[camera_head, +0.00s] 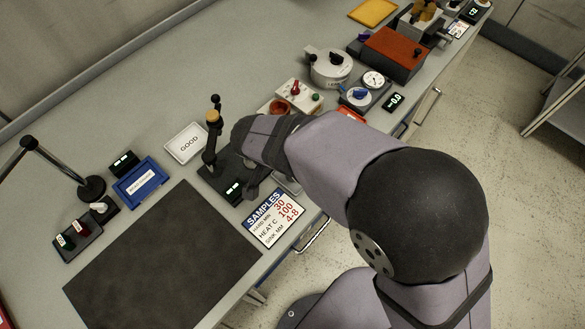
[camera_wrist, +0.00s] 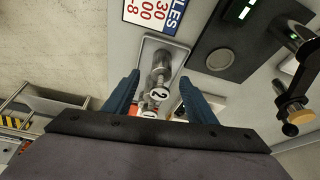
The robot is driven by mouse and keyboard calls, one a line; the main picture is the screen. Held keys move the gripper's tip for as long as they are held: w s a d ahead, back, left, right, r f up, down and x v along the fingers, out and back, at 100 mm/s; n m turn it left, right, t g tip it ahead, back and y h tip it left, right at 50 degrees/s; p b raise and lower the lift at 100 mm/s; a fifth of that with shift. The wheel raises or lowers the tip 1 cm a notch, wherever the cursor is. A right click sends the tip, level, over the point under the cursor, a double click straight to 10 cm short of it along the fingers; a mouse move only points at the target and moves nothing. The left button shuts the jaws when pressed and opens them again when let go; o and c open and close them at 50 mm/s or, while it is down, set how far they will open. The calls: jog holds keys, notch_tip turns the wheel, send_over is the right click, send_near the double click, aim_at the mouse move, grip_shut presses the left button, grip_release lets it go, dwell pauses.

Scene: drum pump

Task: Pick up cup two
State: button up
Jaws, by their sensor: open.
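Cup two (camera_wrist: 161,76) is a small metal cup with a round white label "2", in the wrist view. It stands in a shallow light metal tray (camera_wrist: 144,50). A second labelled piece (camera_wrist: 148,108) shows just below it, its number hard to read. My gripper (camera_wrist: 158,79) is open, with one blue finger on each side of cup two; I cannot tell whether either touches it. In the head view my arm hides the fingers and the cup, and only a bit of the tray (camera_head: 290,185) shows beside it.
A dark press-like stand with an upright post (camera_head: 211,140) is close to my gripper. The "GOOD" tray (camera_head: 186,143), the SAMPLES card (camera_head: 275,219) and a dark mat (camera_head: 165,262) lie nearby. Instruments such as a white box with a red knob (camera_head: 299,96) stand beyond the arm.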

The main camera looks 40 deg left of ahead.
jog(key=shift+p+x, duration=1.3)
jog(key=shift+x, duration=1.25)
jog(key=shift+a, duration=0.1)
jog(key=shift+c, duration=0.6)
jog(key=c, duration=1.1)
jog(key=shift+r, duration=0.1)
notch_tip(320, 180, up, 10)
jog(key=b, duration=0.2)
jog(key=shift+b, duration=0.35)
jog(key=shift+r+p, duration=0.8)
jog(key=shift+r, duration=0.65)
jog(key=shift+a, duration=0.15)
